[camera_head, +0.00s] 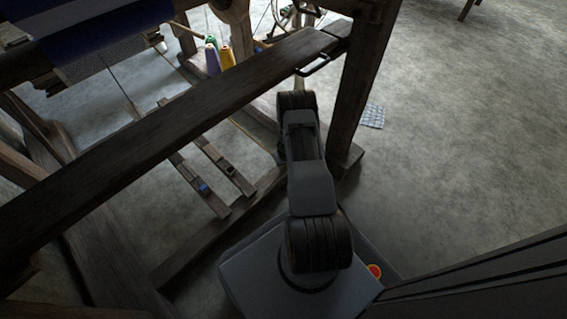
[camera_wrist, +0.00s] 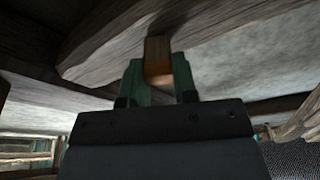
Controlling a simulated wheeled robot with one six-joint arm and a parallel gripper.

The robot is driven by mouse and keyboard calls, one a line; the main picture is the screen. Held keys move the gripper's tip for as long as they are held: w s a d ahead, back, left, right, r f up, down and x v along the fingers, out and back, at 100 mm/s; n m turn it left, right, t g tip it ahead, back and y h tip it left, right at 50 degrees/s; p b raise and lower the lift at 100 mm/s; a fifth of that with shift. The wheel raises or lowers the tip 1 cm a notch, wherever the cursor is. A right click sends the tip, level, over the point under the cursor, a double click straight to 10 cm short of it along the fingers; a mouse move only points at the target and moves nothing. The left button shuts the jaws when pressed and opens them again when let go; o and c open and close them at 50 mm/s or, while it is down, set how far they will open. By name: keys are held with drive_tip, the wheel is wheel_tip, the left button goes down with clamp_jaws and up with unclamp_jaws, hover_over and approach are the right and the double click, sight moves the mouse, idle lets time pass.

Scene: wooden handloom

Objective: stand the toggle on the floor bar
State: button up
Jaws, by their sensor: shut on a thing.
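A small orange-brown wooden toggle (camera_wrist: 158,58) shows between the green fingers of my gripper (camera_wrist: 158,76) in the wrist view. My gripper is shut on it. The toggle's far end overlaps a broad dark wooden beam (camera_wrist: 100,42); I cannot tell whether they touch. This beam may be the floor bar, but the view does not settle it. In the head view a low dark bar (camera_head: 222,230) of the loom runs along the floor, left of my arm. My gripper and the toggle are hidden there behind my arm.
A long loom beam (camera_head: 170,125) crosses above the floor, left of my arm. A thick post (camera_head: 361,85) stands just right of it. The floor at right is mostly clear, with a small grey grid-like object (camera_head: 372,116).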

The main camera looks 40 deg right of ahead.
drive_tip(key=o, duration=0.9)
drive_tip(key=shift+f, duration=0.1)
drive_tip(key=p+v, duration=0.2)
drive_tip(key=v, duration=1)
drive_tip(key=shift+p, duration=0.4)
